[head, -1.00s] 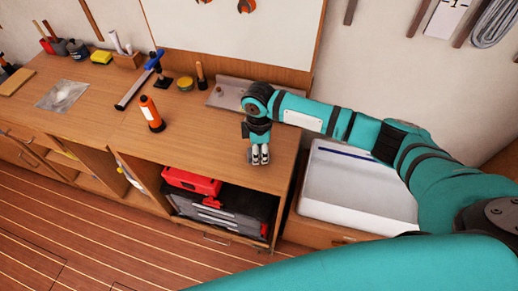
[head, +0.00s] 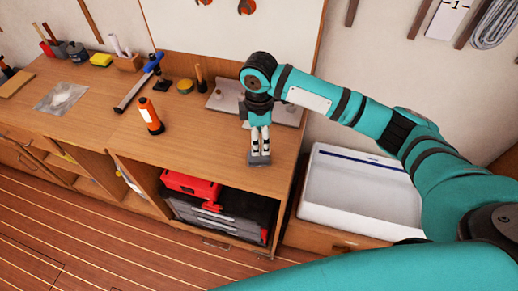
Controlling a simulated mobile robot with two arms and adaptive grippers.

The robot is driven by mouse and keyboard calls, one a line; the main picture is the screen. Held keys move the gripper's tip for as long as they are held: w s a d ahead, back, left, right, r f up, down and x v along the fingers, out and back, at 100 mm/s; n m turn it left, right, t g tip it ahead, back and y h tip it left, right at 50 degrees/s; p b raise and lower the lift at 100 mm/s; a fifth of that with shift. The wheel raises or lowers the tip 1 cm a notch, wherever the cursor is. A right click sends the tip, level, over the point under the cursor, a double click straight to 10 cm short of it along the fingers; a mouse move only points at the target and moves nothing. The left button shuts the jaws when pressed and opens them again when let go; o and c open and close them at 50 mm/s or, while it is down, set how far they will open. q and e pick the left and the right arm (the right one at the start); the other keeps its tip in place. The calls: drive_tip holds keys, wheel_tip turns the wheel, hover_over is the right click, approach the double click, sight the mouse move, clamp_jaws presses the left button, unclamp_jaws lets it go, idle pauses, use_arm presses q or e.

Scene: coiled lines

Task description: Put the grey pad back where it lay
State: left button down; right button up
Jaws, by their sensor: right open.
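A small grey pad (head: 259,161) is on the wooden workbench top, near its front edge at the right end. My right gripper (head: 260,150) points down directly over the pad, its two pale fingers open. The fingertips are at or just above the pad's back edge; I cannot tell whether they touch it. My left gripper is out of view.
An orange bottle (head: 150,115) stands to the left on the workbench (head: 200,135). Behind are a blue-handled tool (head: 138,85), a yellow-topped tin (head: 185,86) and a grey metal plate (head: 226,103). A white tray (head: 360,190) sits lower right. The bench between bottle and pad is clear.

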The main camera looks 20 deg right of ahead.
drive_tip(key=shift+r, duration=2.15)
